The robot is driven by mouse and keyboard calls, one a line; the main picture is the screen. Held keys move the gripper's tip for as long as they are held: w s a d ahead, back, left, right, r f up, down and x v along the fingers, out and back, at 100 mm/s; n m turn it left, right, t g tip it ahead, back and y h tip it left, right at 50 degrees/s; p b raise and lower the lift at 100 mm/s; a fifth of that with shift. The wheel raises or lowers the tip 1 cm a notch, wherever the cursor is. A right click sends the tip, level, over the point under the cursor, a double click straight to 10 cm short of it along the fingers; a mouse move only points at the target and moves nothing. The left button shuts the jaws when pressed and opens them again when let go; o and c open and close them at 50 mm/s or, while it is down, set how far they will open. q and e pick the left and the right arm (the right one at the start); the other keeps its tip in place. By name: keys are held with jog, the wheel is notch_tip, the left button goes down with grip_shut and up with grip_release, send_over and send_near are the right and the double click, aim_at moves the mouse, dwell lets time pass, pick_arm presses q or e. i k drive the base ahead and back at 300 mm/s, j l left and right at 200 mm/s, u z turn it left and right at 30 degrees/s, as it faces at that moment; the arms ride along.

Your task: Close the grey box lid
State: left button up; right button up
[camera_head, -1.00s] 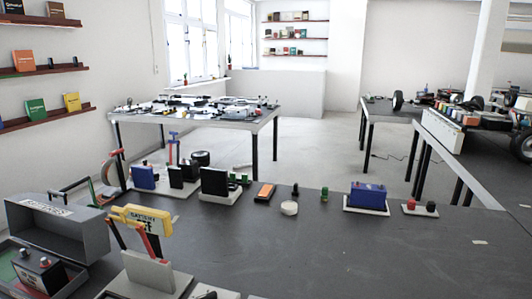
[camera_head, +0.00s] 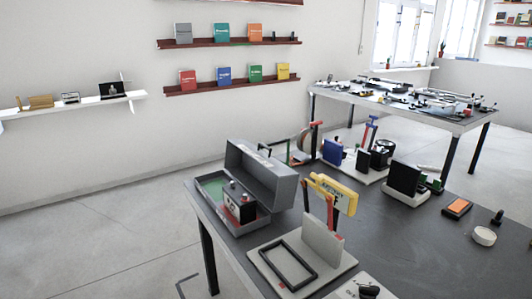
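The grey box (camera_head: 217,219) stands at the left corner of the dark table. Its grey lid (camera_head: 262,176) is raised and tilted back toward the right, so the box is open. A dark device with red and white parts (camera_head: 240,203) sits inside, next to the green inner lining. Neither of my grippers shows in the head view.
The dark table (camera_head: 410,230) also holds a grey stand with a yellow sign (camera_head: 333,192) just right of the box, an orange-topped block (camera_head: 457,208) and a white disc (camera_head: 484,236). Clear floor (camera_head: 100,240) lies left of the table.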

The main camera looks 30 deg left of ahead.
aim_at(273, 183)
jog(key=j+u, duration=0.1)
jog(key=u, duration=0.95)
